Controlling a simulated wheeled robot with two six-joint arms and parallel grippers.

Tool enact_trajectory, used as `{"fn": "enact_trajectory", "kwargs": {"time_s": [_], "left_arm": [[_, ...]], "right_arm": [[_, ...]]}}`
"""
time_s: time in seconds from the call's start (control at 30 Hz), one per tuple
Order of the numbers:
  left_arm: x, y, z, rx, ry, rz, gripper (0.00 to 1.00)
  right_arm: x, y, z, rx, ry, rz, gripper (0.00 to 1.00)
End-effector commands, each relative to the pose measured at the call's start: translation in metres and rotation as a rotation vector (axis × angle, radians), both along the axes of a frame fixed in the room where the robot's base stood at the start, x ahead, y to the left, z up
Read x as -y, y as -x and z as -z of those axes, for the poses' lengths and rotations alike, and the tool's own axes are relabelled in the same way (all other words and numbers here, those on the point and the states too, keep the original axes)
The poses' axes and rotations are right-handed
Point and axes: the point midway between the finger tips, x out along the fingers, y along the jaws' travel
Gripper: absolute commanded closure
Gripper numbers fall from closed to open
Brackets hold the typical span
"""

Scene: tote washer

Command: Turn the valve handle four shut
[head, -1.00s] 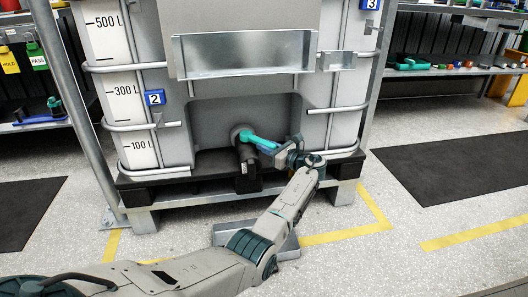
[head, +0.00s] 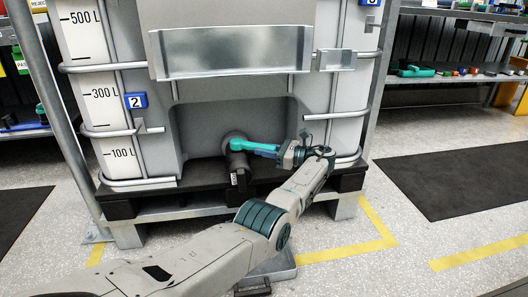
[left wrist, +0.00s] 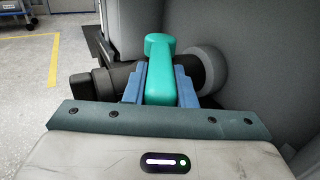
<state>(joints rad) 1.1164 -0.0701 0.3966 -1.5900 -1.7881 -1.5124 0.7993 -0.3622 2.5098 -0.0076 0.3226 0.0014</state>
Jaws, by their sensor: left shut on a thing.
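The teal valve handle (head: 240,145) sits on a black valve (head: 239,172) low at the front of a large grey tote (head: 200,115). The handle points right in the head view, nearly level. In the left wrist view the teal handle (left wrist: 159,55) lies crosswise to the black valve body (left wrist: 118,82). My left gripper (head: 268,151) is shut on the handle's arm; its blue fingers (left wrist: 160,85) lie on both sides of it. No number four is readable on the valve. My right gripper is not in view.
The tote stands on a black and metal base (head: 190,196), with a metal tray (head: 235,52) jutting out above the valve. A grey metal piece (head: 278,268) lies on the floor below. Dark mats (head: 460,180) and shelves (head: 455,80) stand at the sides.

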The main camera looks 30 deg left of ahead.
Motion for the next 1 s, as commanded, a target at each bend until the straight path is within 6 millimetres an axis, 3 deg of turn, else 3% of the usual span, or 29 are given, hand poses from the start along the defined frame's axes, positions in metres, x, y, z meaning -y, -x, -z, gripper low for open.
{"fn": "enact_trajectory", "kwargs": {"time_s": [0.2,0.23,0.33,0.73,0.93,1.0], "left_arm": [[0.0,0.0,0.002,-0.002,0.003,-0.001,1.0],[0.0,0.0,0.002,-0.002,0.003,-0.001,0.72],[0.0,0.0,0.001,-0.002,0.003,-0.001,0.55],[0.006,-0.001,0.001,-0.001,0.002,0.001,0.55],[0.03,-0.005,0.0,-0.003,0.001,0.002,0.55],[0.042,-0.007,0.006,-0.001,0.002,0.003,0.55]], "right_arm": [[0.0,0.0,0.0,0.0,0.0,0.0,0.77],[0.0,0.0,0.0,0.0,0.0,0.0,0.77],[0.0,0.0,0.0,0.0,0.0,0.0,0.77],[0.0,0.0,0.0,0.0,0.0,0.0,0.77],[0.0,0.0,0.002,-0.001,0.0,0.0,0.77],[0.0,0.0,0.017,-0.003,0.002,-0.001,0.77]]}}
